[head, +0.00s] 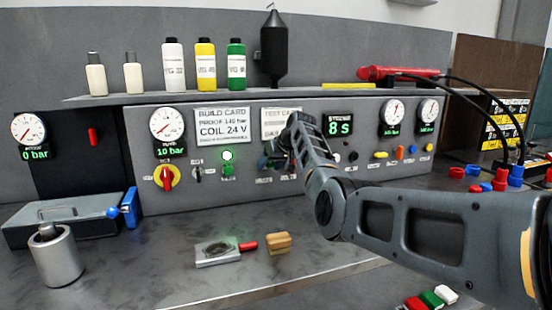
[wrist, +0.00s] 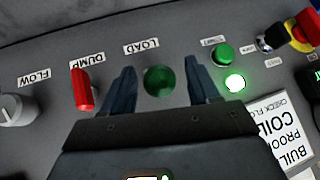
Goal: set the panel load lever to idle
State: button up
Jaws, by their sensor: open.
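The load lever (wrist: 158,81) shows in the wrist view as a round green knob seen end-on below its LOAD label (wrist: 141,46). My gripper (wrist: 163,84) is open, with one dark finger on each side of the knob and a visible gap to both. How deep the fingers reach around it I cannot tell. In the head view my gripper (head: 279,152) is at the front of the grey panel (head: 300,190), and my arm hides the lever there. No idle marking is readable.
Beside the load lever are a red DUMP lever (wrist: 82,89), a grey FLOW knob (wrist: 15,108), a green button (wrist: 222,54) and a lit green lamp (wrist: 235,83).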

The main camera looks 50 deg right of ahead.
jog(key=shift+v, duration=2.9)
jog(key=shift+s, duration=0.1)
